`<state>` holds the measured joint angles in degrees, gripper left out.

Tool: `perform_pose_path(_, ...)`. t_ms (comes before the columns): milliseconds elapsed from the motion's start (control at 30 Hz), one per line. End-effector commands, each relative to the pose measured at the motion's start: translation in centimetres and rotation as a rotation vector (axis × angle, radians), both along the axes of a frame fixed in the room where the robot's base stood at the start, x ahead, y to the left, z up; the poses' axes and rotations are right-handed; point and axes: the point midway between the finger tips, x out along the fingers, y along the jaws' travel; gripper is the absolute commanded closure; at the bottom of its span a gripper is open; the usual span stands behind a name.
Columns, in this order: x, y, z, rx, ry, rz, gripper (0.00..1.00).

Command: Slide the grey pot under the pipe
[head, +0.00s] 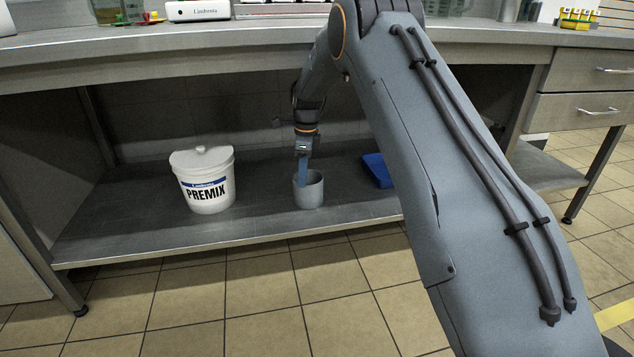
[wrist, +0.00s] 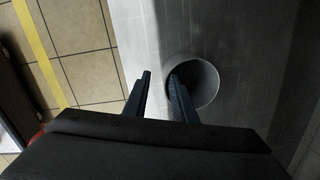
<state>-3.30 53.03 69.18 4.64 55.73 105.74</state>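The grey pot (head: 313,193) is a small open cylinder standing upright on the lower steel shelf in the head view. In the wrist view its round rim (wrist: 213,88) shows right of centre. My gripper (head: 302,176) points down at the pot. In the wrist view my gripper (wrist: 164,92) has its fingers apart. The right finger reaches over the pot's opening and the left finger is outside its left side, so the wall lies between them. I cannot tell whether either finger touches the wall. I cannot make out a pipe clearly in either view.
A white lidded PREMIX bucket (head: 206,182) stands on the shelf (head: 130,228) left of the pot. A blue object (head: 377,170) lies to the right, partly hidden by my arm. The worktop (head: 200,50) runs above. Bare shelf lies between bucket and pot.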

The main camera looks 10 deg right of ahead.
Motion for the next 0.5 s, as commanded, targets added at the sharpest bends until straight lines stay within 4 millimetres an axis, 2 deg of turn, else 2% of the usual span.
perform_pose_path(33,0.6,-1.1,-0.5,-0.007,0.002,-0.030,0.76)
perform_pose_path(133,1.1,-2.3,-1.4,-0.034,0.014,-0.020,0.76)
perform_pose_path(333,1.4,-3.5,-2.2,-0.067,0.030,0.029,0.76)
perform_pose_path(500,1.4,-3.6,-2.3,-0.071,0.032,0.036,0.76)
